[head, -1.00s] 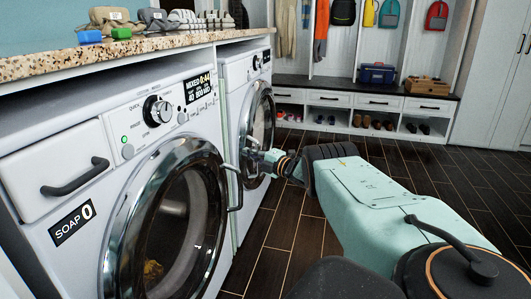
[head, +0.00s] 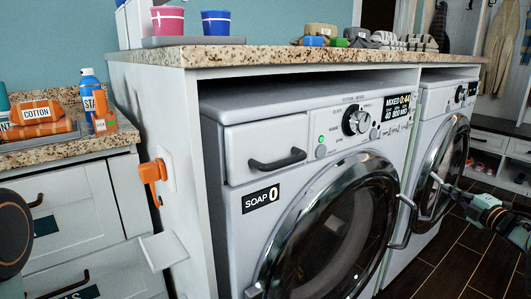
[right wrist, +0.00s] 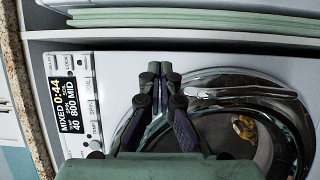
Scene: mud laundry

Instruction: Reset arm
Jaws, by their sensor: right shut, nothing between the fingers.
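The near white washing machine (head: 225,205) stands under the speckled counter, with its round door (head: 335,240) closed and its display reading MIXED 0:44. Its soap drawer (head: 262,148) is shut. My right gripper (head: 440,182) shows small at the right edge of the head view, in front of the second washer (head: 432,100). In the right wrist view, the right gripper's fingers (right wrist: 160,78) are together and empty, in front of the near washer's door (right wrist: 215,95). A yellow-brown item (right wrist: 243,127) shows behind the door glass. My left gripper is not in view.
An orange latch-like piece (head: 152,172) sticks out from the side panel. Pink (head: 167,20) and blue (head: 216,22) cups stand on the counter. The dark floor (head: 450,262) at right is clear.

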